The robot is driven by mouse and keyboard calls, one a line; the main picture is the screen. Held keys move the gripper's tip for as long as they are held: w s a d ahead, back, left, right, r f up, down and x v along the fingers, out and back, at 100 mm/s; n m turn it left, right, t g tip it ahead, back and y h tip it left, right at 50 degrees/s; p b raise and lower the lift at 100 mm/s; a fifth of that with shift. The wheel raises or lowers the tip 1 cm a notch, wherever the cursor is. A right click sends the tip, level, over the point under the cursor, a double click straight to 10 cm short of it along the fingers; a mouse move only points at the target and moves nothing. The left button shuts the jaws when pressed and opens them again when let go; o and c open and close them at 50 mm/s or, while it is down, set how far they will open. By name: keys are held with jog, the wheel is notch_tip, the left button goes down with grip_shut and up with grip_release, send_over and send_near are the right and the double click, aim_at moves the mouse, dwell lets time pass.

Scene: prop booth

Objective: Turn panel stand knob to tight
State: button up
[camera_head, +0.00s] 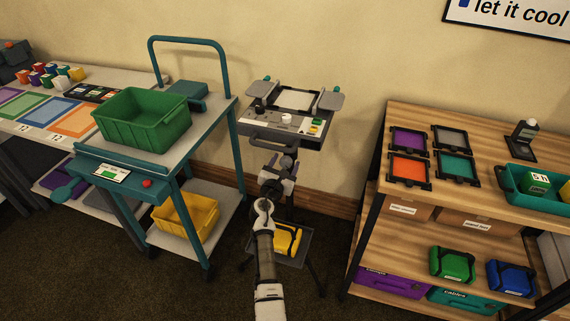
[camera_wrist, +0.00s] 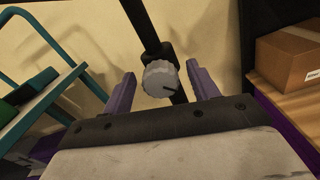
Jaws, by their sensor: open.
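The panel stand (camera_head: 318,139) stands against the wall, with a control panel and a front handle on top. In the wrist view its dark pole (camera_wrist: 141,22) carries a clamp with a pale grey ridged knob (camera_wrist: 158,77). A dark pointer mark on the knob's face points right and slightly down. My gripper (camera_wrist: 160,74) is open, with one purple finger on each side of the knob and a visible gap to both. I cannot tell how far the fingertips reach along the knob. In the head view my gripper (camera_head: 279,178) is below the panel and hides the knob.
A teal cart (camera_head: 215,122) with a green bin (camera_head: 143,117) stands close on the left. A wooden shelf unit (camera_head: 392,118) with frames and boxes stands on the right. A yellow case (camera_head: 287,240) sits on the stand's low shelf. Dark carpet is free in front.

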jog(key=shift+w, duration=0.1)
jog(key=shift+c, duration=0.5)
jog(key=c, duration=0.9)
jog(key=shift+m, duration=0.4)
jog(key=m+b, duration=0.3)
jog(key=shift+d+f+m, duration=0.1)
jog(key=shift+f+m, duration=0.1)
jog(key=shift+m, duration=0.1)
jog(key=m+b, duration=0.4)
jog(key=m, duration=0.1)
jog(key=shift+f, duration=0.1)
jog(key=m+b, duration=0.5)
jog(key=m, duration=0.1)
jog(key=shift+m+b, duration=1)
jog(key=shift+m, duration=0.3)
